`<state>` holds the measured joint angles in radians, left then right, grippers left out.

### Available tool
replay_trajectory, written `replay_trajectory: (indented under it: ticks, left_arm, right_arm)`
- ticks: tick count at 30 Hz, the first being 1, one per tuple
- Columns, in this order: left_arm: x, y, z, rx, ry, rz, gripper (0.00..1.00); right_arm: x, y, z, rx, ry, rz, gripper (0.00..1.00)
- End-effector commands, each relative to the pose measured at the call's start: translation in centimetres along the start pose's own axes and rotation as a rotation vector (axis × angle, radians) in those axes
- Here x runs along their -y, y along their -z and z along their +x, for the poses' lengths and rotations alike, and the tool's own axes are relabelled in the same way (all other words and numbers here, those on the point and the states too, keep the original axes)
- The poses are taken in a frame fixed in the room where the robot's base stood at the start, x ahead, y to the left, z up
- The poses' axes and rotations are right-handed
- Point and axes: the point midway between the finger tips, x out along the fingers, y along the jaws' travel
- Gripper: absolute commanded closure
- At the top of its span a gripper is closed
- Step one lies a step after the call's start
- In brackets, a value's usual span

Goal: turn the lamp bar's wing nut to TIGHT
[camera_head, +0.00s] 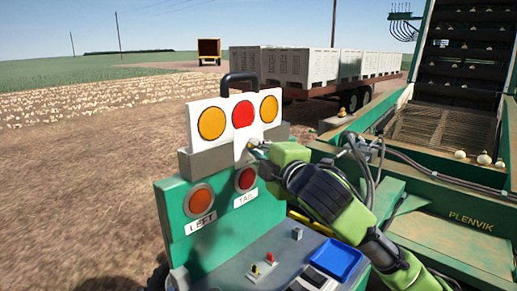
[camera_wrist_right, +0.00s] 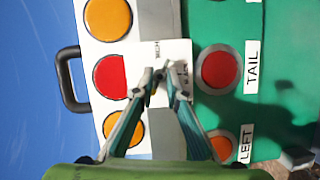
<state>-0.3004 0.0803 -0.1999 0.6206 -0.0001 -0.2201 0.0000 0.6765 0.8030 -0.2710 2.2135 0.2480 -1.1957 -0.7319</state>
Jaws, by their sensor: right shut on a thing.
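The lamp bar (camera_head: 222,107) is a white board with two amber lamps and a red one between them, and a black handle on top. It stands on the grey beam of a green panel, and it also shows in the right wrist view (camera_wrist_right: 145,60). My right gripper (camera_head: 258,150) reaches its lower middle from the right. In the right wrist view, my right fingertips (camera_wrist_right: 160,78) are closed together on the wing nut, which they mostly hide. Small print beside them is partly covered, so the nut's setting cannot be read. My left gripper is not in view.
Below the bar, the green panel has a LEFT lamp (camera_head: 201,199) and a TAIL lamp (camera_head: 245,179). A console with small levers (camera_head: 263,266) and a blue tray (camera_head: 337,259) lies in front. Green machinery (camera_head: 440,205) stands at right. Open field lies at left.

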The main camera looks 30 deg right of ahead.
Motion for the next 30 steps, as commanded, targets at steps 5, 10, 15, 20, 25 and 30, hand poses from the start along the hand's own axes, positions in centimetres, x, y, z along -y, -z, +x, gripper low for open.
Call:
replay_trajectory:
  ticks: [5, 10, 15, 20, 25, 30]
  left_arm:
    - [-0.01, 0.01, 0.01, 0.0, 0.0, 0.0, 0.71]
    - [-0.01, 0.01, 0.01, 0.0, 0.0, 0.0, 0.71]
    - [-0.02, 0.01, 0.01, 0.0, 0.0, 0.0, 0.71]
    - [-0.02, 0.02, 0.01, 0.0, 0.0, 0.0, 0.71]
    - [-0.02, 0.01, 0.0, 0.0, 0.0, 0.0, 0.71]
    - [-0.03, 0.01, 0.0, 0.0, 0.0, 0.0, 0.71]
  right_arm:
    - [-0.25, 0.1, 0.02, -0.003, 0.064, 0.158, 1.0]
    - [-0.41, 0.06, 0.04, -0.004, 0.126, 0.308, 1.0]
    - [-0.55, 0.01, 0.07, -0.004, 0.188, 0.456, 1.0]
    - [-0.7, -0.11, 0.11, -0.003, 0.245, 0.597, 1.0]
    - [-0.86, -0.24, 0.15, -0.003, 0.306, 0.746, 1.0]
    - [-0.95, -0.37, 0.18, -0.003, 0.368, 0.895, 1.0]
